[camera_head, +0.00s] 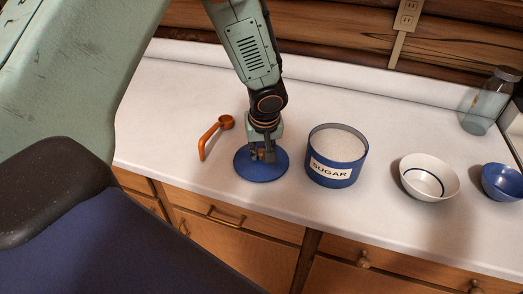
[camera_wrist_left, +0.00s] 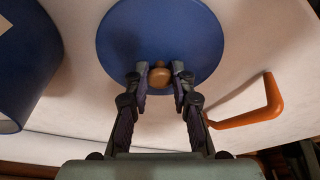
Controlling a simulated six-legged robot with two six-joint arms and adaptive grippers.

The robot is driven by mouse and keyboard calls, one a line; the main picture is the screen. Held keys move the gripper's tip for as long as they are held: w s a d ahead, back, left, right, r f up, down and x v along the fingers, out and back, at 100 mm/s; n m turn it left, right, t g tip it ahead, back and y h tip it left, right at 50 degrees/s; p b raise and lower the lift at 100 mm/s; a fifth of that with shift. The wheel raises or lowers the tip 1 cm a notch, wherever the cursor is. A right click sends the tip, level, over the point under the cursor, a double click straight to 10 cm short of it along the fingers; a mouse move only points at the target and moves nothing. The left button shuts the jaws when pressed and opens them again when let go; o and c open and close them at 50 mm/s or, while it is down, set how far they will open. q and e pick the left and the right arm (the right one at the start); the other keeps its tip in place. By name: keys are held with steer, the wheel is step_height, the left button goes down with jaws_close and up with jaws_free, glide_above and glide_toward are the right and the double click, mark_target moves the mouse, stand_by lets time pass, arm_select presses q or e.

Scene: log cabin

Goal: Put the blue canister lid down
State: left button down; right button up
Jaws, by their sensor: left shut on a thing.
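The blue canister lid (camera_head: 253,171) is a round disc with a small wooden knob, at the counter's front edge in the head view. It fills the upper middle of the left wrist view (camera_wrist_left: 165,25). My left gripper (camera_head: 263,151) points down over the lid, and its fingers are shut on the knob (camera_wrist_left: 160,77). The lid looks flat and at or very close to the counter top; I cannot tell if it touches. The open blue canister (camera_head: 336,160), labelled SUGAR and full of white sugar, stands just right of the lid. My right gripper is not in view.
An orange scoop (camera_head: 211,137) lies left of the lid. A white bowl (camera_head: 428,178), a blue bowl (camera_head: 503,182) and a glass jar (camera_head: 489,103) stand to the right on the white counter (camera_head: 390,128). The counter behind the lid and canister is mostly clear.

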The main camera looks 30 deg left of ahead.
mark_target(263, 169)
arm_select(q)
steer(key=shift+d+f, duration=0.1)
steer(key=shift+f, duration=0.1)
steer(key=c, duration=1.1)
jaws_free()
steer(key=shift+a, duration=0.2)
steer(key=shift+c, duration=0.2)
steer(key=shift+d, duration=0.15)
steer(key=shift+r, duration=0.1)
steer(key=shift+r, duration=0.15)
steer(key=p+v, duration=0.2)
steer(key=v, duration=0.9)
steer(key=shift+r, duration=0.4)
